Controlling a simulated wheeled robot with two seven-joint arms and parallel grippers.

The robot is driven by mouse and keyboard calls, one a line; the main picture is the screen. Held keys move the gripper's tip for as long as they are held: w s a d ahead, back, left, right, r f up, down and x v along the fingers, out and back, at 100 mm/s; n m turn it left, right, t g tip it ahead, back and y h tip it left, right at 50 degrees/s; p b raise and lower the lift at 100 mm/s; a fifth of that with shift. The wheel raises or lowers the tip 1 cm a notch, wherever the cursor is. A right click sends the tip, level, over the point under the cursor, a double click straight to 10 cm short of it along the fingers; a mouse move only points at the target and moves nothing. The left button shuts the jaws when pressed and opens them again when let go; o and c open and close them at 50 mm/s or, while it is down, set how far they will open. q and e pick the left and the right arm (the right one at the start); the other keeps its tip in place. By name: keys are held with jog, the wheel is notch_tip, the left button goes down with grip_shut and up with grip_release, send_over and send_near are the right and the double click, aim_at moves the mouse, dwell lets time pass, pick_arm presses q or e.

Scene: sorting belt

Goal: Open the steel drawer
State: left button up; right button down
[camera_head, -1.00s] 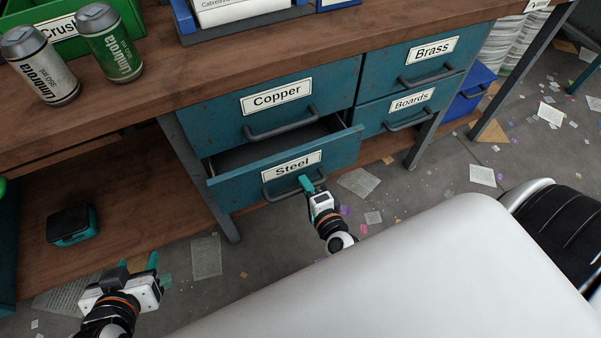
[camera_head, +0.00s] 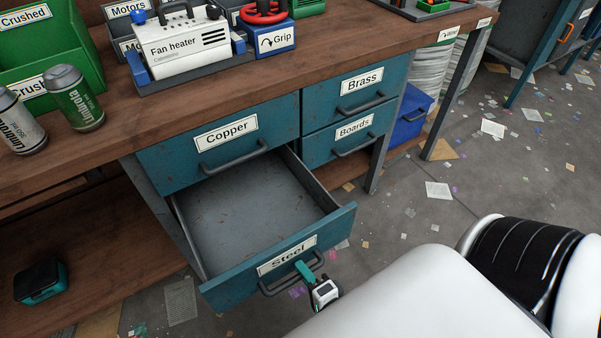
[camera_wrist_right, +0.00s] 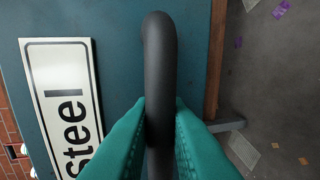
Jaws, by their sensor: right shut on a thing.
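The steel drawer (camera_head: 285,262) is teal with a white "Steel" label and stands pulled well out under the copper drawer (camera_head: 222,140). Its grey inside (camera_head: 245,205) shows and looks empty. My right gripper (camera_head: 306,272) is at the drawer front, shut on the dark bar handle (camera_head: 290,286). In the right wrist view both green fingers press the handle (camera_wrist_right: 159,70) from either side, with the label (camera_wrist_right: 65,105) to the left. My left gripper is not in view.
The brass drawer (camera_head: 358,92) and boards drawer (camera_head: 346,140) are shut. The bench top (camera_head: 200,82) carries cans, green bins, a fan heater (camera_head: 188,48) and a grip device. Papers litter the grey floor (camera_head: 480,190). A blue box (camera_head: 408,118) stands under the bench.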

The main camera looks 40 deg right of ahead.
jog(key=c, duration=1.8)
grip_release()
jog(key=shift+o, duration=0.2)
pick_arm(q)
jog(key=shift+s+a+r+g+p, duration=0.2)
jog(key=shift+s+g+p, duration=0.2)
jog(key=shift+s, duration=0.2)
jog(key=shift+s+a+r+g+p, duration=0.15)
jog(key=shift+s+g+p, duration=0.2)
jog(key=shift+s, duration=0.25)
pick_arm(e)
jog(key=v, duration=1.2)
